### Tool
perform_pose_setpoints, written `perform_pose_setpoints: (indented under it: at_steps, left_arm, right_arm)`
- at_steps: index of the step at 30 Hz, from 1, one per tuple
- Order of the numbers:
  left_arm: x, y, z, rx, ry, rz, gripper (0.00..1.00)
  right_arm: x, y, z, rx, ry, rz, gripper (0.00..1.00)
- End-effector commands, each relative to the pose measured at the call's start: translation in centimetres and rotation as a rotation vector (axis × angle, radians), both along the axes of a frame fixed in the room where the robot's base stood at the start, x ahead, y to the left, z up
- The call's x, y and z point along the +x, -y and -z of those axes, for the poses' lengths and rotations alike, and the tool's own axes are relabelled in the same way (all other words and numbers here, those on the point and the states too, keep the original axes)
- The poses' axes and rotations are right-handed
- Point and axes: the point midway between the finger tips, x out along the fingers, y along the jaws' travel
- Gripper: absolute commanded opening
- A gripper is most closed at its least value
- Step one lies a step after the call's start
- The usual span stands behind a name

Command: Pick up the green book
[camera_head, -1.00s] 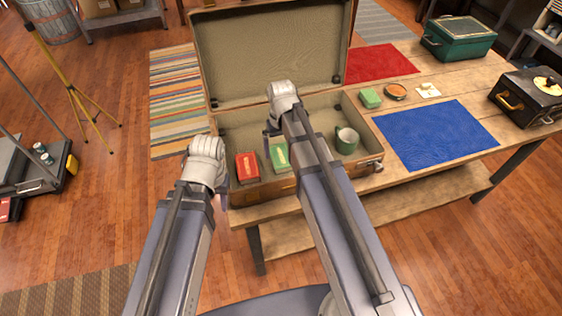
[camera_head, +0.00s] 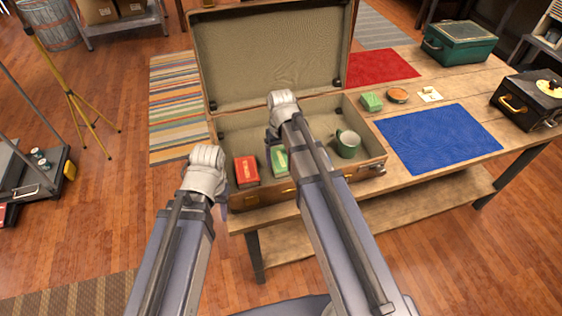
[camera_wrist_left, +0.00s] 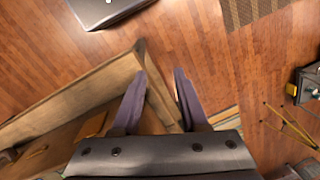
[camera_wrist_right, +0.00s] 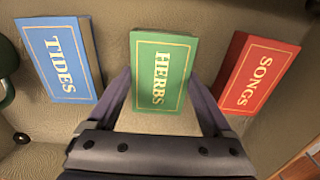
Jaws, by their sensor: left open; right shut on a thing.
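The green book (camera_head: 279,161), titled HERBS, is in the open suitcase (camera_head: 230,202), partly hidden by my right arm in the head view. In the right wrist view the green book (camera_wrist_right: 162,70) lies between the two fingers of my right gripper (camera_wrist_right: 165,90), which is shut on it. I cannot tell whether it is clear of the suitcase floor. My left gripper (camera_wrist_left: 160,76) is open and empty, in front of the table's edge and above the floor.
In the suitcase, a red book (camera_wrist_right: 258,73) and a blue book (camera_wrist_right: 60,60) flank the green one, close on either side.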

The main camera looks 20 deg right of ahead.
Motion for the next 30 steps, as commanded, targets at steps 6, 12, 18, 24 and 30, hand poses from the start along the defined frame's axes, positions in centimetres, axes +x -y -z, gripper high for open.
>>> perform_pose_setpoints:
  at_steps: [6,12,18,24,30]
  left_arm:
    - [0.0,0.0,0.0,0.0,0.0,0.0,0.43]
    - [0.0,0.0,0.0,0.0,0.0,0.0,0.43]
    - [0.0,0.0,-0.7,0.0,0.0,0.0,0.43]
    - [0.0,0.0,-2.7,0.0,0.0,0.0,0.43]
    - [0.0,0.0,-5.7,0.0,0.0,0.0,0.43]
  right_arm:
    - [0.0,0.0,0.0,0.0,0.0,0.0,0.21]
    - [0.0,0.0,0.0,0.0,0.0,0.0,0.21]
    - [0.0,0.0,-0.7,0.0,0.0,0.0,0.21]
    - [0.0,0.0,-2.7,0.0,0.0,0.0,0.21]
    - [0.0,0.0,-5.7,0.0,0.0,0.0,0.21]
